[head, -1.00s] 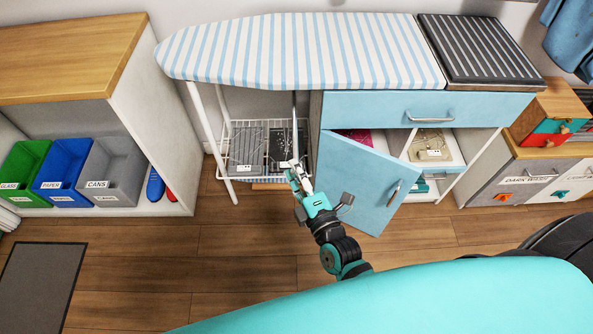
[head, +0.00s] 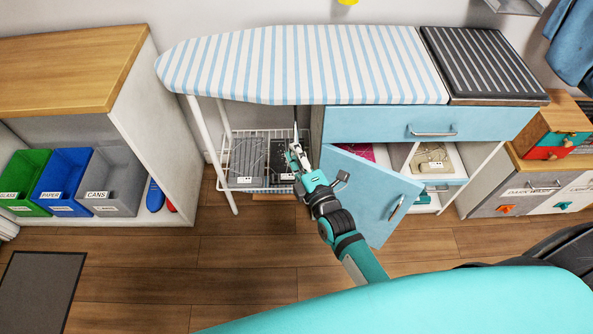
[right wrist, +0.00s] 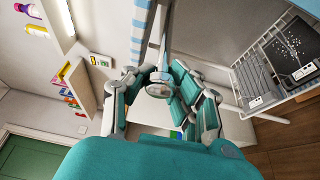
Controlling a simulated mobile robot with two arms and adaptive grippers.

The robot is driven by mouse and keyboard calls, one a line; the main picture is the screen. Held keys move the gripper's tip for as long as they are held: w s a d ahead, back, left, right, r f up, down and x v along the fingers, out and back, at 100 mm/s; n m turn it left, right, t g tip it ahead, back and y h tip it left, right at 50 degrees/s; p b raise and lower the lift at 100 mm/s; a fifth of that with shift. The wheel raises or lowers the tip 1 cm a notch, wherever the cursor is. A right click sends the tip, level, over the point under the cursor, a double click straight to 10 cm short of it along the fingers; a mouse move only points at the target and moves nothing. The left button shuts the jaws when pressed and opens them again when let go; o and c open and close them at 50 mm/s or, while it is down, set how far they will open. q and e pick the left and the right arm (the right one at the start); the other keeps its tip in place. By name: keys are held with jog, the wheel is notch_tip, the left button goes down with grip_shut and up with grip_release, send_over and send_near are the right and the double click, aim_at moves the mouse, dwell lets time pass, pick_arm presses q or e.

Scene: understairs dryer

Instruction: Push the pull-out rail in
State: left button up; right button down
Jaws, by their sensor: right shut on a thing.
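The pull-out rail (head: 295,128) is a thin grey bar running out from under the striped ironing board, above the wire basket. It also shows in the right wrist view (right wrist: 167,35), running from the top down to a rounded grey end piece between my fingers. My right gripper (head: 294,152) is shut on the rail's front end, and its fingers close around that end in the right wrist view (right wrist: 160,88). The rail's back part is hidden under the board. My left gripper is not in view.
The ironing board (head: 290,62) overhangs the rail. A white wire basket (head: 232,184) with dark and grey items stands below. A blue cabinet door (head: 372,190) hangs open just right of my right arm.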

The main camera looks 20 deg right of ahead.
aim_at(296, 125)
jog(key=w+d, duration=0.1)
jog(key=w, duration=0.2)
jog(key=w+b, duration=0.1)
jog(key=w, duration=0.1)
jog(key=w+d, duration=0.1)
jog(key=w, duration=0.2)
jog(key=shift+w+d+b, duration=0.3)
jog(key=shift+d+b, duration=0.05)
jog(key=shift+b, duration=0.05)
jog(key=c, duration=1)
grip_release()
jog(key=s, duration=0.4)
jog(key=s+d, duration=0.1)
jog(key=s, duration=0.7)
jog(key=shift+d, duration=0.2)
jog(key=shift+f, duration=0.1)
